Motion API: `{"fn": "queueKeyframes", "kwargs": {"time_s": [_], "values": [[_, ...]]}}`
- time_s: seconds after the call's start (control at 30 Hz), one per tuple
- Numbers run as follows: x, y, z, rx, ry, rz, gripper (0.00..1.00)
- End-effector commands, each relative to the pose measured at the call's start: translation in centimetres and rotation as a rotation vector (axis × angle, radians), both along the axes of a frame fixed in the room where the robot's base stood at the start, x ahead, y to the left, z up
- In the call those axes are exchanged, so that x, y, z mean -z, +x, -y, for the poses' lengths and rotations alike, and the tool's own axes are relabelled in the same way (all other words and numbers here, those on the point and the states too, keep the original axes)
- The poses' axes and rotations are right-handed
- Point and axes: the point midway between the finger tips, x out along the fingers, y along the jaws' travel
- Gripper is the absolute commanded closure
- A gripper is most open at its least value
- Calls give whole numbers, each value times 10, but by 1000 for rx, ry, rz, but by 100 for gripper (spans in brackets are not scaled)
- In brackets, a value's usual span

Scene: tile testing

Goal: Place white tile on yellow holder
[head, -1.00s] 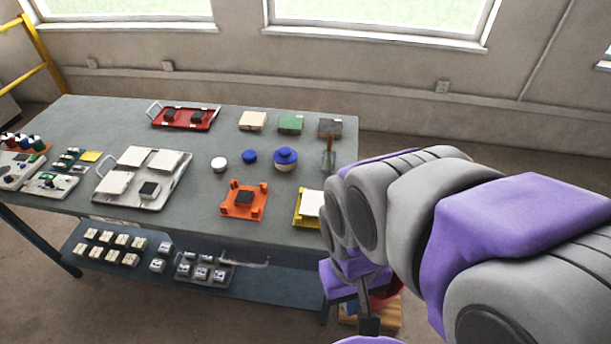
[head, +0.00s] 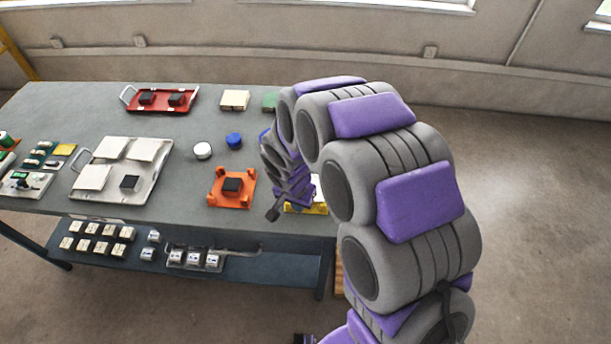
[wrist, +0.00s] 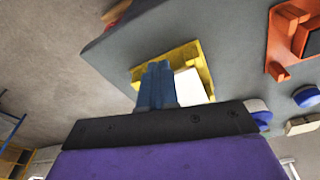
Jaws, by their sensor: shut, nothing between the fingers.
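The yellow holder (wrist: 185,53) lies near the table edge in the wrist view, with a white tile (wrist: 192,86) on it. My gripper (wrist: 158,66) is shut and empty in front of the holder and tile, hiding part of both. I cannot tell whether the fingers touch them. In the head view, my gripper (head: 273,213) is beside the yellow holder (head: 318,209), which my arm largely hides. More white tiles (head: 111,147) lie on the metal tray (head: 145,198) at the left.
An orange holder (head: 231,201) with a black block stands left of my gripper. A white round part (head: 202,150), a blue round part (head: 234,140) and a red tray (head: 162,109) are farther back. A lower shelf (head: 250,264) holds several small white parts.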

Motion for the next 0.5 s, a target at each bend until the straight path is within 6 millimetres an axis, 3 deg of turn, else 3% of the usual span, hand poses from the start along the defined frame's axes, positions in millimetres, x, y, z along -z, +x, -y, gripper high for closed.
{"fn": "queueKeyframes", "kwargs": {"time_s": [0.1,0.23,0.5], "values": [[18,3,-16,12,12,6,100],[25,7,-26,18,19,13,100],[27,42,-17,22,21,16,100]]}}
